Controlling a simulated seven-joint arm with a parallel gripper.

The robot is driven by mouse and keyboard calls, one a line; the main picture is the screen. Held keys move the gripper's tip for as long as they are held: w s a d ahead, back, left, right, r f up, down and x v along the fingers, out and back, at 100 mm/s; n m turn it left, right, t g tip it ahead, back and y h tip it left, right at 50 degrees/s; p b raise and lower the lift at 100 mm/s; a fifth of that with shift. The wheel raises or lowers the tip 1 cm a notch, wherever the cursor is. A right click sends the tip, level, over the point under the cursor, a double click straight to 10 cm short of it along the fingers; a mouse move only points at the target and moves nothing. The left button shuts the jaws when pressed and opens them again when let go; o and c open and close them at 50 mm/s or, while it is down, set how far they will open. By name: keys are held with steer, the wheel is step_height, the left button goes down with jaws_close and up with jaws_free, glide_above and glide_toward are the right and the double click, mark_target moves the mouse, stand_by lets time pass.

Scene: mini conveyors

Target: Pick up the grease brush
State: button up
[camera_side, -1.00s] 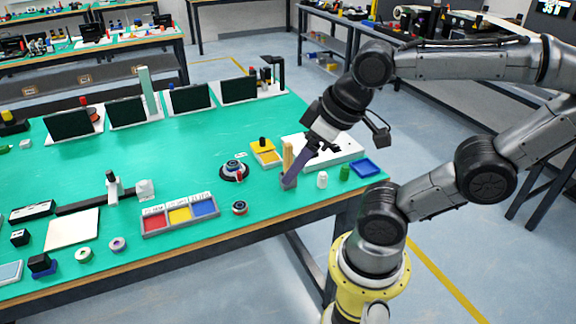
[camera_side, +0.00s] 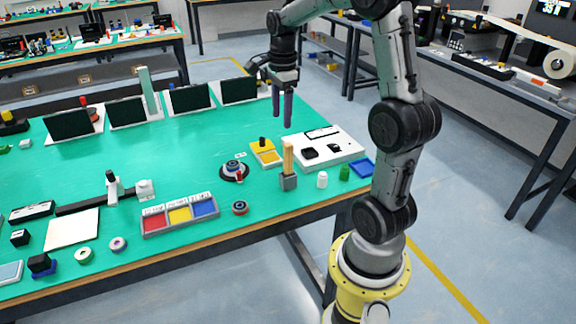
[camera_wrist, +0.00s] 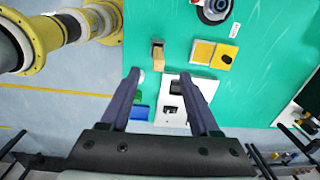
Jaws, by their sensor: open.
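A light wooden upright piece (camera_side: 288,157), which looks like the grease brush, stands in a small grey block (camera_side: 289,183) near the table's front right edge. In the wrist view the wooden piece (camera_wrist: 157,55) shows just beyond the fingertips. Its bristles cannot be made out. My gripper (camera_side: 282,119) is open and empty, with its two dark fingers pointing down. It is above the table, higher and farther back than the wooden piece. In the wrist view the gripper (camera_wrist: 159,73) has a clear gap between its fingers.
A white panel (camera_side: 345,146) with black parts lies right of the wooden piece. A white bottle (camera_side: 322,180), a green bottle (camera_side: 345,173) and a blue tray (camera_side: 362,168) stand nearby. A yellow tray (camera_side: 266,156) and a round black base (camera_side: 234,176) are to the left.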

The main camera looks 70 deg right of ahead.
mark_target(290, 144)
steer(key=shift+s+d+f+m, duration=0.4)
steer(key=shift+s+d+f, duration=0.35)
steer(key=shift+d+f, duration=0.25)
step_height(290, 144, down, 8)
steer(key=shift+f, duration=0.1)
steer(key=shift+w+a+f, duration=0.1)
steer(key=shift+w+f, duration=0.05)
steer(key=shift+f, duration=1.2)
steer(key=shift+w+f, duration=0.1)
steer(key=shift+f, duration=1.2)
jaws_close()
